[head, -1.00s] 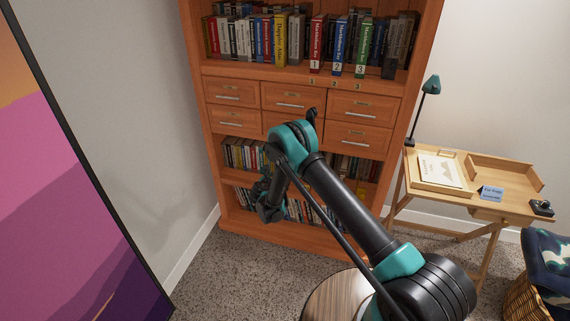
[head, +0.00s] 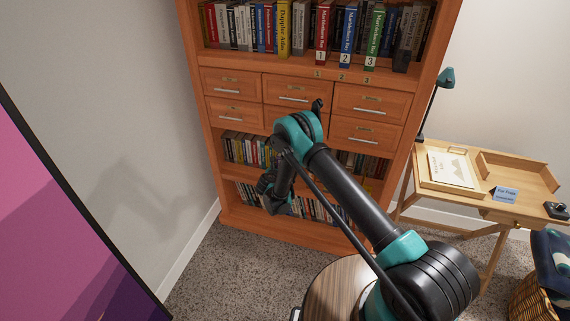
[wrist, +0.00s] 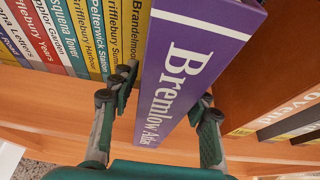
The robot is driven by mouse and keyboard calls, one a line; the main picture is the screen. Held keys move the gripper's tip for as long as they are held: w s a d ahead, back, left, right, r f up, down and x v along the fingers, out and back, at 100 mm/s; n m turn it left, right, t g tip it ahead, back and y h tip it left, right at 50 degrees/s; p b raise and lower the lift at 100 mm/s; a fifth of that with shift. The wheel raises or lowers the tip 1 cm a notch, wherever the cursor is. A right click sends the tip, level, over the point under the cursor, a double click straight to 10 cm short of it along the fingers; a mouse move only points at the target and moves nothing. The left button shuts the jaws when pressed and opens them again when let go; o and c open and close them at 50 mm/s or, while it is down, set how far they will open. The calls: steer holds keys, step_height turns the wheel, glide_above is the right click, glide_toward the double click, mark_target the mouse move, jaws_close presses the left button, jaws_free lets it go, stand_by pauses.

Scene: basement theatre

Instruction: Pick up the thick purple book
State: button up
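The thick purple book (wrist: 181,75), with "Bremlow Atlas" in white on its spine, stands tilted in the wrist view at the end of a row of thinner books. In the head view, my gripper (head: 270,192) is at the lower shelves of the orange bookcase (head: 301,61); the purple book cannot be made out there.
Yellow and other books (wrist: 92,36) stand close along the book's left. A wooden desk (head: 477,206) with a teal lamp (head: 446,78) stands to the right of the bookcase. Carpet is clear at the left.

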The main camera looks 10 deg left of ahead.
jaws_close()
steer(key=shift+r, duration=0.15)
stand_by(0.4)
